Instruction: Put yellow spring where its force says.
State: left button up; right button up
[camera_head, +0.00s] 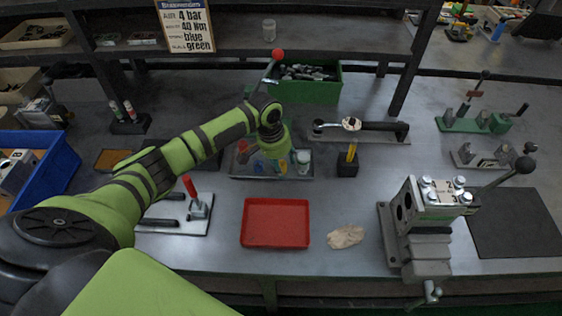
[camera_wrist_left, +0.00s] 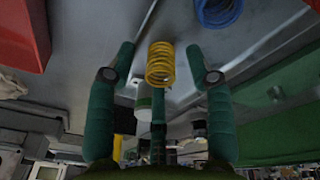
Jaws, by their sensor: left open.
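The yellow spring (camera_wrist_left: 160,63) shows in the wrist view, standing between and slightly beyond the open fingers of my left gripper (camera_wrist_left: 159,75). I cannot tell whether a finger touches it. In the head view my left gripper (camera_head: 272,150) points down over a shallow metal tray (camera_head: 240,177), and the yellow spring (camera_head: 282,167) is a small patch partly hidden by it. My right gripper is out of view.
A red tray (camera_head: 275,222), a cloth (camera_head: 346,236) and a clamped valve block (camera_head: 440,192) stand in front. A gauge tool (camera_head: 360,128) lies right. A sign (camera_head: 186,25) hangs above, reading "4 bar", "40 Nm", "blue", "green".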

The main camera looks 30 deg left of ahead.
pick_arm(q)
notch_tip(320, 180, up, 12)
jog(key=s+a+b, duration=0.1)
jog(key=shift+s+a, duration=0.25)
dwell(0.5)
